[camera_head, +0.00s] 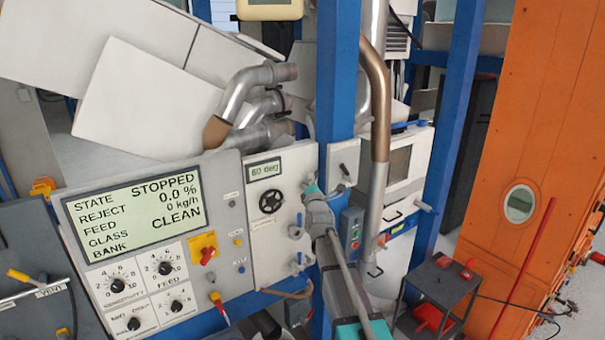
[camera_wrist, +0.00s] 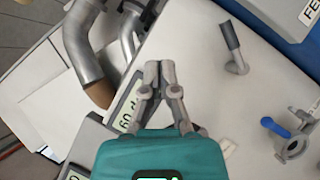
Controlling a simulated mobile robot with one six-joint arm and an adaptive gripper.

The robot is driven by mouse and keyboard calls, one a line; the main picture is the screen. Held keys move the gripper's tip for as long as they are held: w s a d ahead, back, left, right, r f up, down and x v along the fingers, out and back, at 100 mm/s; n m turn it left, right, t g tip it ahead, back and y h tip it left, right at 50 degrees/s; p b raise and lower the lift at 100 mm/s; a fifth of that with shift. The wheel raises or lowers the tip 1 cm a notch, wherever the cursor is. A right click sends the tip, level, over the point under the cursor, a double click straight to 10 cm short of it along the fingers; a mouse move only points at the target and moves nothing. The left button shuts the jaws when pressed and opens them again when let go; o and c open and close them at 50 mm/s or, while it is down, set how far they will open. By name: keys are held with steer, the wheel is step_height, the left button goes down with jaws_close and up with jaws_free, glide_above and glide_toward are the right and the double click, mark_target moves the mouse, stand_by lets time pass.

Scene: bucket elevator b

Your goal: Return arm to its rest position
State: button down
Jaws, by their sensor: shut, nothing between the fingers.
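My gripper (camera_wrist: 158,70) is shut and empty in the wrist view, its two fingertips together in front of the pale machine panel. Whether the tips touch the panel cannot be told. In the head view my arm reaches up from the bottom edge, and the teal gripper body (camera_head: 312,189) is beside the right edge of the panel with the "60 deg" display (camera_head: 265,169). The fingertips are too small to make out there. In the wrist view the green display (camera_wrist: 125,112) is partly hidden behind the fingers.
A control panel screen (camera_head: 135,216) reads STOPPED, with knobs below it. Metal pipes (camera_head: 240,92) are upper left. A dark cart (camera_head: 440,290) stands right.

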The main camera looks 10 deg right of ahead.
steer(key=s+a+f+m+g+y+b, duration=0.1)
steer(key=s+f+m+g+b, duration=0.35)
steer(key=f, duration=0.55)
steer(key=s+a+f+m+g+b, duration=0.1)
steer(key=s+f+m+g+b, duration=0.3)
steer(key=f, duration=0.6)
steer(key=s+a+f+m+g+y+b, duration=0.1)
steer(key=s+f+m+g+b, duration=0.25)
steer(key=s+f, duration=0.45)
steer(key=s+f+m+g+b, duration=0.9)
steer(key=s+f, duration=0.9)
steer(key=s, duration=0.4)
steer(key=shift+s+d+f+m+g+b, duration=0.2)
steer(key=shift+s+d+m+g+b, duration=0.25)
steer(key=shift+m, duration=0.55)
steer(key=shift+w+a, duration=0.1)
steer(key=shift+w, duration=0.1)
